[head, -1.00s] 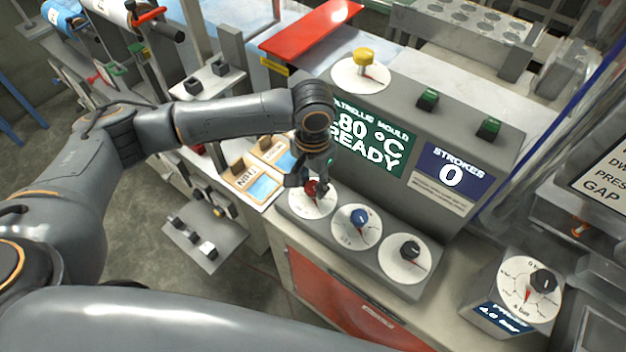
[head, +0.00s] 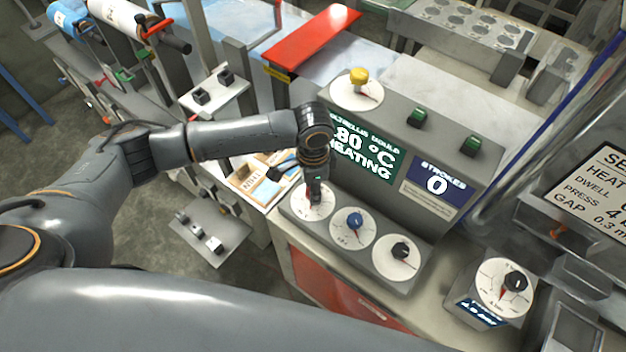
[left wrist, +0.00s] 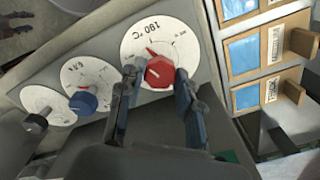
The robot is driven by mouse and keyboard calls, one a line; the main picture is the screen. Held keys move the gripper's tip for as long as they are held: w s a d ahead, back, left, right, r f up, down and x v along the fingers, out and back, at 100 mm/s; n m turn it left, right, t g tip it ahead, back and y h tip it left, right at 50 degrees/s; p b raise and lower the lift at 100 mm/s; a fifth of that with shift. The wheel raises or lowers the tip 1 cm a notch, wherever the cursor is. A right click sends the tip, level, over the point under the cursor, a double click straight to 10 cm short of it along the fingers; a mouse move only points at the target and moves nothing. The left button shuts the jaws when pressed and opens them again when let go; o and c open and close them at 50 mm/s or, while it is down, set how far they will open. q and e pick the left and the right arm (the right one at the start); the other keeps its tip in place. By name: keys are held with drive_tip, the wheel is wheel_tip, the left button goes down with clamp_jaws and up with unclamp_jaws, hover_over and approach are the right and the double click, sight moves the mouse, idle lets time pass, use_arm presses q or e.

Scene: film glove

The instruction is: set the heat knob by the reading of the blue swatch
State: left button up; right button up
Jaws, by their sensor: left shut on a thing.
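The red heat knob (left wrist: 160,72) stands on a white dial (left wrist: 185,42) marked 180 °C, its red pointer toward the upper left in the left wrist view. My left gripper (left wrist: 157,76) is shut on the knob, one finger on each side. In the head view my left gripper (head: 315,193) covers the knob on its dial (head: 300,206). My right gripper is out of view.
A blue knob (head: 353,220) and a black knob (head: 401,249) sit in the same row. A yellow knob (head: 358,76) and two green switches (head: 417,117) are on the panel above. A separate pressure dial (head: 504,287) and a settings sign (head: 603,190) stand at right.

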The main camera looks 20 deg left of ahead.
use_arm(q)
drive_tip(key=shift+m+p, duration=1.05)
drive_tip(key=shift+m, duration=1.15)
drive_tip(key=o, duration=1.2)
drive_tip(key=shift+c, duration=0.2)
drive_tip(key=shift+r, duration=0.15)
wheel_tip(320, 180, up, 12)
drive_tip(key=shift+f, duration=0.25)
